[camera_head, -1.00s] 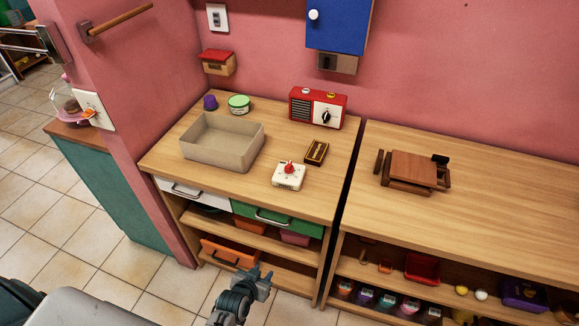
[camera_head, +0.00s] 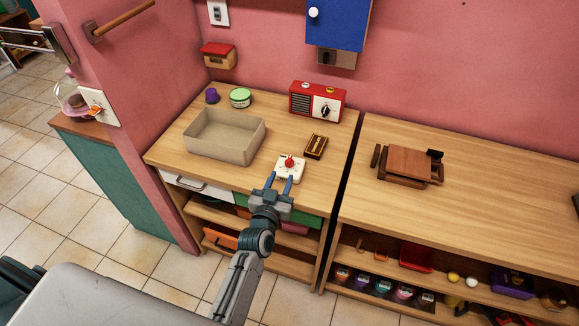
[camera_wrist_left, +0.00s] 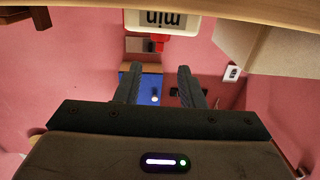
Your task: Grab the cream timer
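The cream timer (camera_head: 289,172), a small boxy block with a red knob on top, stands near the front edge of the left counter (camera_head: 335,165). In the left wrist view, which looks upside down, the timer (camera_wrist_left: 163,22) is at the top centre with "min" lettering on its face. My left gripper (camera_head: 279,180) is at the counter's front edge, just in front of the timer, with its two blue-tipped fingers apart. The fingers (camera_wrist_left: 160,82) also show apart in the left wrist view, with nothing between them. The right gripper is not in view.
A beige open bin (camera_head: 225,150) is left of the timer, and a dark matchbox-like box (camera_head: 316,146) is just behind it to the right. A red radio (camera_head: 317,101), a green-lidded tub (camera_head: 240,98) and a purple cup (camera_head: 212,96) stand behind. The right counter holds a wooden piece (camera_head: 409,165).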

